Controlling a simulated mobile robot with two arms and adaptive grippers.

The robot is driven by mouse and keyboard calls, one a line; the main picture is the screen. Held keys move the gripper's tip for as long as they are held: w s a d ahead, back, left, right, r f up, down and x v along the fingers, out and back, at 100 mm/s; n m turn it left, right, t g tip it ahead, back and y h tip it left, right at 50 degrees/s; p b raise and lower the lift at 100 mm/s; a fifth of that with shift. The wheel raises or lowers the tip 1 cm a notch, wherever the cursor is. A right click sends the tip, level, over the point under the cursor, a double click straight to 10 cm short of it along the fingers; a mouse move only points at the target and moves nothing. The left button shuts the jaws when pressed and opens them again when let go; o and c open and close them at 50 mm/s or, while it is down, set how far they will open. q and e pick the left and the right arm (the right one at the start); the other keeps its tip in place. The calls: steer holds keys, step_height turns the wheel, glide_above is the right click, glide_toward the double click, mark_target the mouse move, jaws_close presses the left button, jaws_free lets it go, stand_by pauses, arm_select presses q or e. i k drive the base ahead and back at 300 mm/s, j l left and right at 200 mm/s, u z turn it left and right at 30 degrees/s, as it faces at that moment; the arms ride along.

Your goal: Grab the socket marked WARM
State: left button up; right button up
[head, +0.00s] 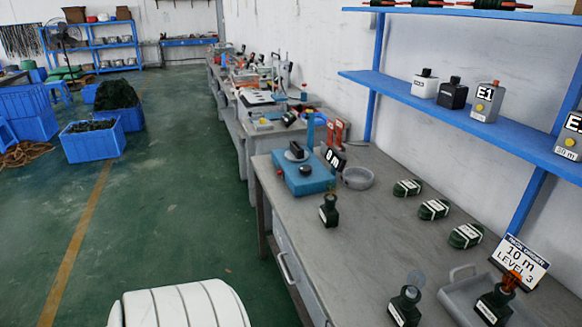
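Dark green sockets stand on the grey workbench. One socket (328,212) is near the blue device, one socket (405,306) is at the front edge with a clear greyish top, and one socket (495,303) with an orange top is in the grey tray (456,297). Each seems to carry a white label, but the print is too small to read, so I cannot tell which is marked WARM. Neither of my grippers shows in the head view.
Green coils (433,209) lie in a row on the workbench (374,245). A blue device (304,177) and a grey round dish (357,178) stand farther back. A blue shelf (460,120) holds boxes.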

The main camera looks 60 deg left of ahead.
mark_target(329, 216)
steer(key=u, duration=1.7)
steer(key=i+j+z, duration=0.1)
steer(key=i+j, duration=0.35)
steer(key=i+j+z, duration=0.1)
steer(key=i+j, duration=0.35)
steer(key=j, duration=0.25)
